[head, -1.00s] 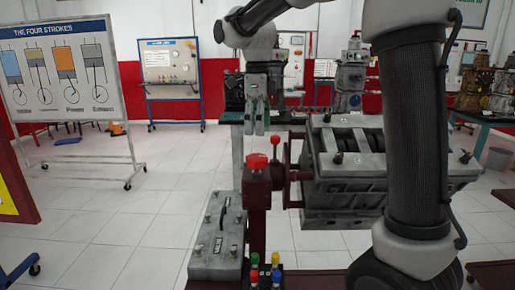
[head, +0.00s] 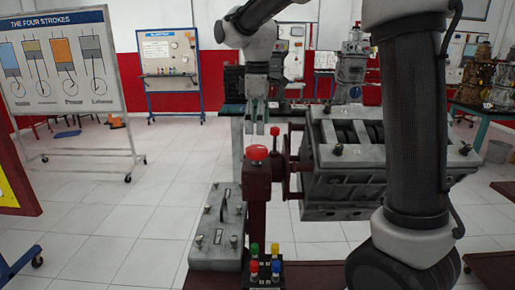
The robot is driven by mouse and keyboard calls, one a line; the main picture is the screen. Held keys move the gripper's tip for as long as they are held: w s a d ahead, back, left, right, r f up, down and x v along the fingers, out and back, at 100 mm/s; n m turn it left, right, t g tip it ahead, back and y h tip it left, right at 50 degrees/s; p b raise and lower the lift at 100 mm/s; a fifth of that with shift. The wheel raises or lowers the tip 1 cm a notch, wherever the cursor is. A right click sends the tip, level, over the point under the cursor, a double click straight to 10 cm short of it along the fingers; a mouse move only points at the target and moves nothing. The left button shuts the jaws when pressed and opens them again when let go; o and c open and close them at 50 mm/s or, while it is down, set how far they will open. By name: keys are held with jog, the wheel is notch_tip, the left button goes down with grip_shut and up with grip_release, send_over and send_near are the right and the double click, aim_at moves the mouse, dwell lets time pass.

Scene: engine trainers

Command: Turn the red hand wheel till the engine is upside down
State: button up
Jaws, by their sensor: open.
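The grey engine block (head: 345,182) hangs on the stand at the centre right, its top face with dark openings facing up. A dark red wheel-like part (head: 286,168) shows nearly edge-on between the engine and the dark red post (head: 257,185); I cannot tell its full shape. A bright red knob (head: 256,153) tops the post, and a second red knob (head: 275,131) shows just behind it. My gripper (head: 260,130) points down, open and empty, close to the knobs in the picture. Its distance from them in depth is unclear, and no contact shows.
Several coloured buttons (head: 265,262) stand in front. My arm hides the engine's right part. A four-strokes board (head: 62,65) stands at the left, with clear tiled floor (head: 100,225) before it.

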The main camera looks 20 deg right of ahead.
aim_at(257, 147)
jog(key=shift+f+n, duration=0.2)
jog(key=shift+n, duration=0.6)
notch_tip(257, 147, down, 8)
jog(key=shift+r, duration=0.25)
jog(key=c, duration=1)
